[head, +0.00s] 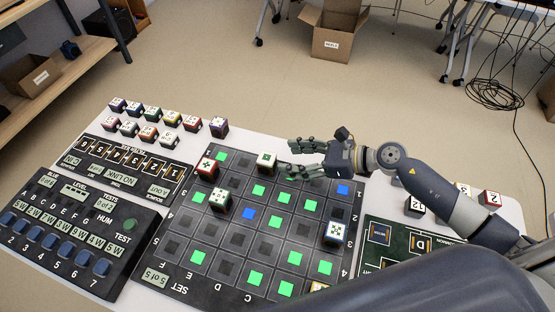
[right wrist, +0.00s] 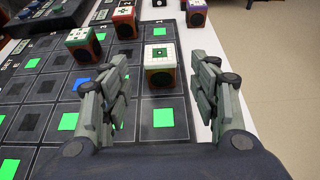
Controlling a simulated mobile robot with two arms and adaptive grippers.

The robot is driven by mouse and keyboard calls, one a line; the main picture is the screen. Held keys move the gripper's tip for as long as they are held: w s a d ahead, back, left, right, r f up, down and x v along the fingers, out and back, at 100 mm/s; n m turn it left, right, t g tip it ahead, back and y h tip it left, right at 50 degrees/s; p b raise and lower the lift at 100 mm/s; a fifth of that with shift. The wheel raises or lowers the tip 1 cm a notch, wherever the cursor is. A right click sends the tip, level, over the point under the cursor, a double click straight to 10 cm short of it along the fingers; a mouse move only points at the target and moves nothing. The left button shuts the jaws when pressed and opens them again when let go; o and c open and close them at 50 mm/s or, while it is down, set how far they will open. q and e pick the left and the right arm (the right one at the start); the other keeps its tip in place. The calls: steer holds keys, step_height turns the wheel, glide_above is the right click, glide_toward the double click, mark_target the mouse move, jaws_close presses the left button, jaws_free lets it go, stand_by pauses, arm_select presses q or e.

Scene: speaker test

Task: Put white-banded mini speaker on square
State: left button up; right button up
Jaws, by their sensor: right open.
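Several mini speakers are small cubes with patterned white tops. One with a green mark (head: 266,160) stands upright on the board's far edge area; in the right wrist view this cube (right wrist: 159,54) shows a dark round front. The square board (head: 173,247) has dark, green-lit and blue-lit (head: 248,214) squares. My left gripper is out of view.
More cubes line the table's far left. A button console (head: 130,225) is left; a dark panel (head: 400,239) is right. Free floor lies beyond.

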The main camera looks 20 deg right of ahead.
steer(key=shift+b+v, duration=0.3)
steer(key=shift+v, duration=1.5)
